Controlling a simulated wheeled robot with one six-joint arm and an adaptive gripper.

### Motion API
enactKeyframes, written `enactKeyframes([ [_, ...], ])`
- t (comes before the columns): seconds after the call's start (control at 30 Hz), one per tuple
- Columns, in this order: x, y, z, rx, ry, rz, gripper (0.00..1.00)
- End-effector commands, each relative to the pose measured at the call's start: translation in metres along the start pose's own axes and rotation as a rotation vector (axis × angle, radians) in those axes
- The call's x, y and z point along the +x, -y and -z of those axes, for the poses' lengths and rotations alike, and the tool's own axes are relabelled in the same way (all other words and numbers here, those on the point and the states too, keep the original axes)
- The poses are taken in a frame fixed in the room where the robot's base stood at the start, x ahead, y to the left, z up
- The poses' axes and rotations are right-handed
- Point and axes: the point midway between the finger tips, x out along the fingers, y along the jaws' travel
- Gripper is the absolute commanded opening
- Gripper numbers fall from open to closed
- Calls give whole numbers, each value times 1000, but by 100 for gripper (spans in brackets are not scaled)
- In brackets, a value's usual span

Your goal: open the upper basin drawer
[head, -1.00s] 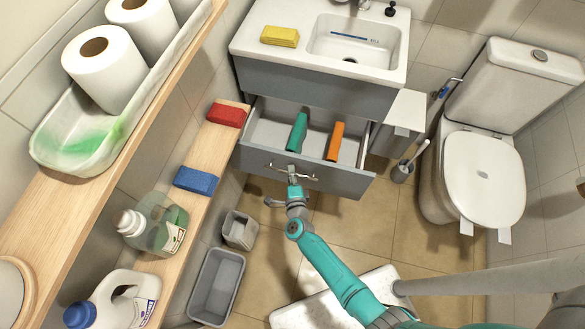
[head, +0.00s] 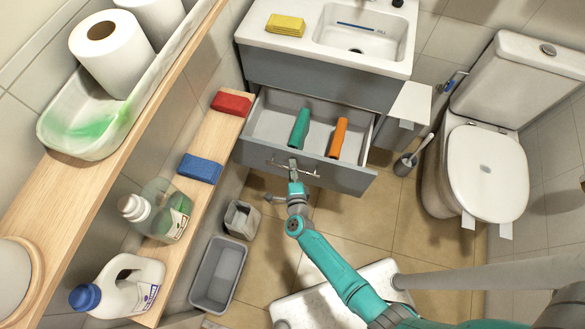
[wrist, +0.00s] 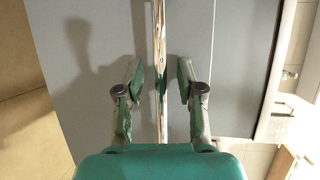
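The basin cabinet (head: 320,82) stands at the back with a plain grey front panel under its white top. The drawer (head: 262,160) below that panel is pulled well out, and its inside shows. A teal item (head: 299,128) and an orange item (head: 338,139) lie in it. A metal bar handle (head: 308,171) is on the drawer front. My gripper (head: 294,177) is at this handle. In the wrist view, my gripper (wrist: 160,82) has one finger on each side of the handle bar (wrist: 159,45), with a visible gap on both sides.
A wooden shelf with red (head: 231,104) and blue (head: 199,168) blocks and bottles runs along the left. Grey bins (head: 218,273) stand on the floor below it. The toilet (head: 487,175) and its brush (head: 405,163) are at the right.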

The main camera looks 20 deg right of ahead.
Motion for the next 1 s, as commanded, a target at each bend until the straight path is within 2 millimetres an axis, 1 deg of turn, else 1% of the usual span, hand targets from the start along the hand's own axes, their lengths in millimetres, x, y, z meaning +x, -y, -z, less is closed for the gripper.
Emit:
enactKeyframes([
  [0.2,-1,0,0,0,0,1,37],
  [0.33,-12,0,0,0,0,0,37],
  [0.47,-33,-1,0,-1,2,-1,37],
  [0.7,-81,-1,-1,-1,5,-1,37],
  [0.83,-100,0,0,-1,3,0,37],
  [1.0,-114,0,-1,-1,3,0,37],
])
